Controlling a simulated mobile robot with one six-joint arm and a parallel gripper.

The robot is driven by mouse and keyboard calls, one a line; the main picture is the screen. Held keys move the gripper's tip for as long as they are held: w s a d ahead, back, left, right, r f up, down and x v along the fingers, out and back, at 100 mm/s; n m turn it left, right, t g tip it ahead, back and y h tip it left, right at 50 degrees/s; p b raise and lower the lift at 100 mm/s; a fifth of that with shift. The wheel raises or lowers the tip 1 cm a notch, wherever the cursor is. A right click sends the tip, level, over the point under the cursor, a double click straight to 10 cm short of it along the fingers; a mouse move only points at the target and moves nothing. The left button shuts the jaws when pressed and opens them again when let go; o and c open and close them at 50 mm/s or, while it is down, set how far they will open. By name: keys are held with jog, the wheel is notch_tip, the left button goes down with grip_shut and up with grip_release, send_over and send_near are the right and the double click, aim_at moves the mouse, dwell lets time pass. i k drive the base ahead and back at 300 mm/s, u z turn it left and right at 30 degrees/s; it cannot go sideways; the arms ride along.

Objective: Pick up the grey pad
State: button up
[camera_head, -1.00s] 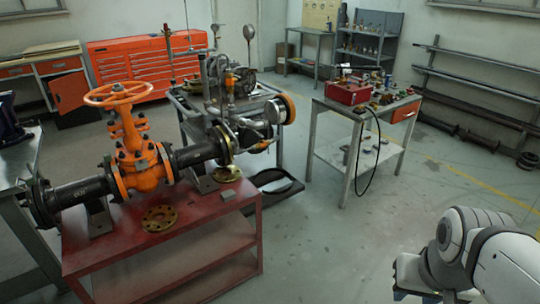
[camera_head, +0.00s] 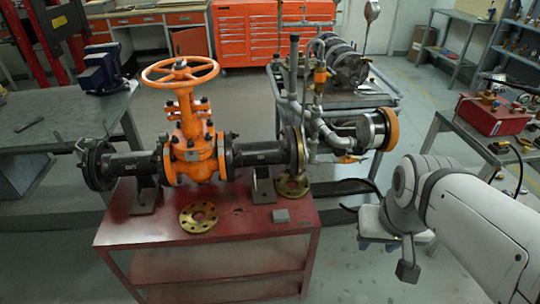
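The grey pad (camera_head: 281,215) is a small flat grey block. It lies on the red workbench (camera_head: 225,222), near the right end of its top, right of a brass flange ring. Nothing covers it. My arm comes in from the right side of the head view. My gripper (camera_head: 375,238) is at the end of this arm, to the right of the bench and apart from the pad. Its fingers are not clear enough to tell whether they are open or shut.
An orange gate valve (camera_head: 190,140) on black pipe stands behind the pad. Brass flanges (camera_head: 198,217) (camera_head: 291,187) lie nearby. A pipe-laden cart (camera_head: 405,95) stands behind, and a table with a red toolbox (camera_head: 492,115) is at the right. The bench front is clear.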

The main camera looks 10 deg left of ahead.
aim_at(282, 215)
jog(key=u, duration=0.5)
jog(key=i, duration=0.75)
jog(key=u, duration=0.5)
jog(key=k, duration=0.9)
jog(key=u, duration=0.15)
jog(key=i, duration=0.9)
jog(key=z, duration=0.1)
